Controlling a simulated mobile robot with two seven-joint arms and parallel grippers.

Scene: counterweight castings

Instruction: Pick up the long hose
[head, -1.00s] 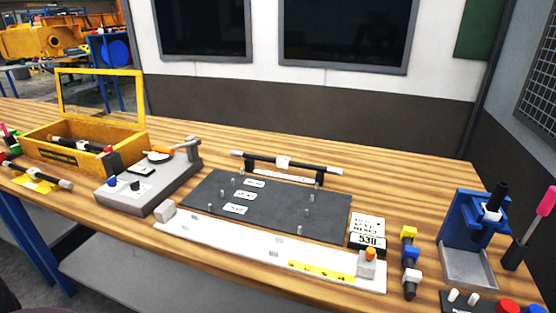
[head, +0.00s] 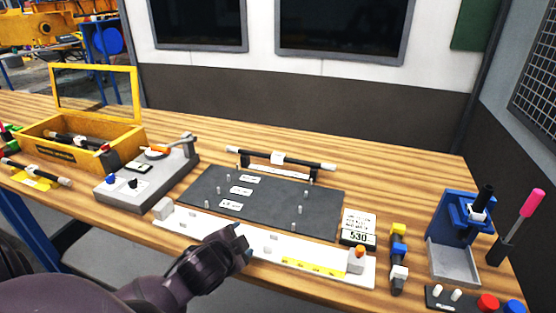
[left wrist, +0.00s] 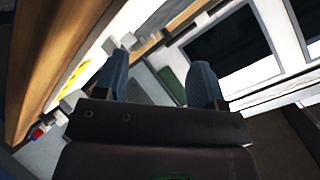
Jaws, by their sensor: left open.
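A long black hose (head: 305,163) with pale ends and a white band lies across a low stand behind the dark board (head: 262,205). A shorter black hose (head: 38,173) with white ends lies on a yellow patch at the far left, and another dark hose (head: 70,140) lies in the yellow box. My left gripper (head: 240,243) is over the white strip in front of the board, apart from the long hose. The left wrist view shows its two blue-grey fingers (left wrist: 160,85) spread with nothing between them. My right gripper is not in view.
The yellow box (head: 90,158) with a raised lid stands at the left, beside a grey fixture (head: 150,180). The white strip (head: 200,228) lies along the front. A blue stand (head: 462,225) and red button (head: 488,302) are at the right. Wood behind the hose is clear.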

